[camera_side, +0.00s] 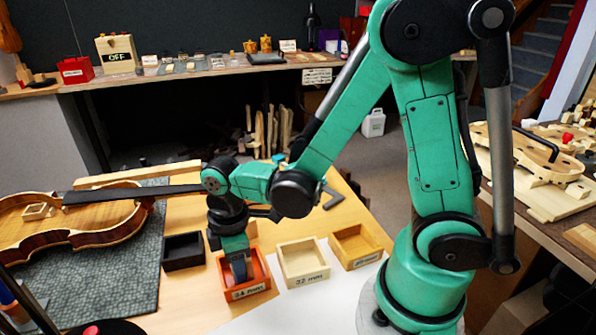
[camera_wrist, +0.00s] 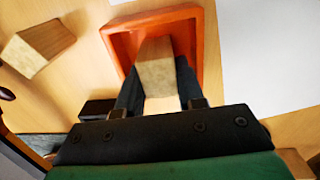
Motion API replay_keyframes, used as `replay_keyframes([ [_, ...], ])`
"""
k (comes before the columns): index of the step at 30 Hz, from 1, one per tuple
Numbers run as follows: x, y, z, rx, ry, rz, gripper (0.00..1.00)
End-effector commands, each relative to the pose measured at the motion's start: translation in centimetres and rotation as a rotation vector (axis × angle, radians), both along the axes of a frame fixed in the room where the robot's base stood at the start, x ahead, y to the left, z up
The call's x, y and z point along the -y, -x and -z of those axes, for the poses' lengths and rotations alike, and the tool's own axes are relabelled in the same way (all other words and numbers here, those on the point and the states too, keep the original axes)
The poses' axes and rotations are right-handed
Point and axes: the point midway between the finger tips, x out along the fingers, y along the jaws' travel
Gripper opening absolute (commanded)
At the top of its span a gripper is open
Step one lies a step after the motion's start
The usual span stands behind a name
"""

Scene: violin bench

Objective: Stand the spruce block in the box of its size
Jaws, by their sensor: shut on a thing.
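My gripper (camera_wrist: 160,92) is shut on a pale wooden block, the spruce block (camera_wrist: 156,66), held between its two dark fingers. In the wrist view the block is over or inside the orange-red box (camera_wrist: 203,45); I cannot tell whether it touches the floor. In the side view my gripper (camera_side: 240,270) points down into this orange-red box (camera_side: 262,270), whose label is hard to read, and the fingers hide the block. To its right stand a pale box (camera_side: 304,280) marked 32 mm and an ochre box (camera_side: 361,262). A black box (camera_side: 183,262) stands to its left.
Another wooden block (camera_wrist: 38,46) lies on the table, left of the orange-red box in the wrist view. A violin body (camera_side: 75,222) lies on a grey mat (camera_side: 110,285) at the left. A white sheet (camera_side: 300,313) covers the front of the table.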

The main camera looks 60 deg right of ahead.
Motion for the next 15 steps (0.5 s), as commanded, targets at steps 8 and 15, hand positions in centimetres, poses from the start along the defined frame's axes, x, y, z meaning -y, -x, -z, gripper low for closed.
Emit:
replay_keyframes([
  [8, 0.00, -0.01, 0.16, 0.000, 0.000, 0.000, 0.46],
  [15, 0.00, 0.01, -0.21, 0.000, 0.000, 0.000, 0.46],
])
